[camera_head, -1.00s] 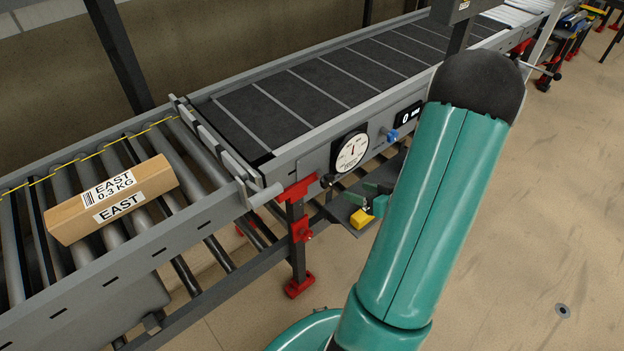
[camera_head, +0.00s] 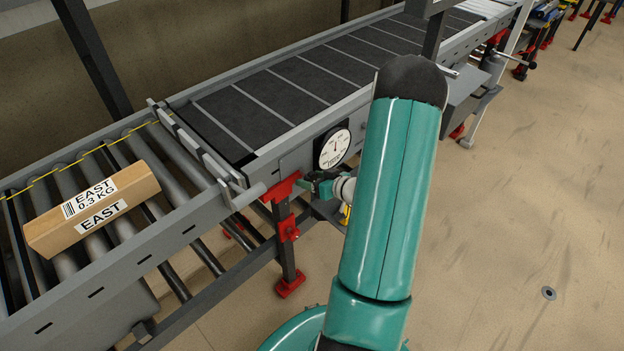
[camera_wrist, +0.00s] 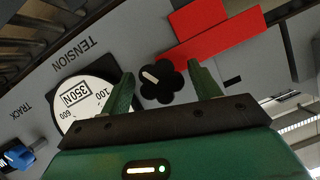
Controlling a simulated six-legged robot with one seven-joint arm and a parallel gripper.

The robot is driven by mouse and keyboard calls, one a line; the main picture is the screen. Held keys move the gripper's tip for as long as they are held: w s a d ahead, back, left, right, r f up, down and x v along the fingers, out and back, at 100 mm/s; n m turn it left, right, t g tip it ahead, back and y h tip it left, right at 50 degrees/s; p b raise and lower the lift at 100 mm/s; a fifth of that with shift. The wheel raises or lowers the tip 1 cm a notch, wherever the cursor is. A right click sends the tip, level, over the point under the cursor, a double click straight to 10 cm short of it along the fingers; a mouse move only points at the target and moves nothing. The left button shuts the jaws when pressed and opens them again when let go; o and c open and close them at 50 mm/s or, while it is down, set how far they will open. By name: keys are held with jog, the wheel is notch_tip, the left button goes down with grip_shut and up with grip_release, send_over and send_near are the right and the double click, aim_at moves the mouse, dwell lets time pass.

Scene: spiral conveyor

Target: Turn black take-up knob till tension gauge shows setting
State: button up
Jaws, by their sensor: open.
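The black take-up knob (camera_wrist: 161,81), lobed with a white pointer mark, sits on the grey side panel in the wrist view. My gripper (camera_wrist: 165,80) is open, its two green fingers on either side of the knob; I cannot tell whether they touch it. The tension gauge (camera_wrist: 88,104) is beside the knob, marked 350N and partly hidden by a finger and the gripper body; its needle is not visible there. In the head view the gauge (camera_head: 334,149) shows a white dial with its needle near the top. There my gripper (camera_head: 305,184) is at the panel below the gauge, and the knob is hidden.
A blue knob (camera_wrist: 18,157) labelled TRACK is on the same panel. A red bracket (camera_wrist: 215,35) lies close beside the black knob. A cardboard box (camera_head: 92,207) labelled EAST rests on the rollers at left. The floor (camera_head: 540,200) at right is clear.

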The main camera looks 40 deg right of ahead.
jog(key=shift+w, duration=0.1)
jog(key=c, duration=1)
jog(key=shift+o, duration=0.2)
jog(key=shift+n, duration=0.3)
jog(key=shift+a+f+n+h, duration=0.1)
jog(key=shift+n+h, duration=0.9)
jog(key=shift+n, duration=0.1)
jog(key=n+h, duration=0.2)
jog(key=n, duration=0.1)
jog(key=n+t+h, duration=0.1)
jog(key=n+h, duration=0.1)
jog(key=n, duration=0.1)
jog(key=shift+n+t+h, duration=0.7)
jog(key=shift+n+h, duration=0.1)
jog(key=shift+n, duration=1.2)
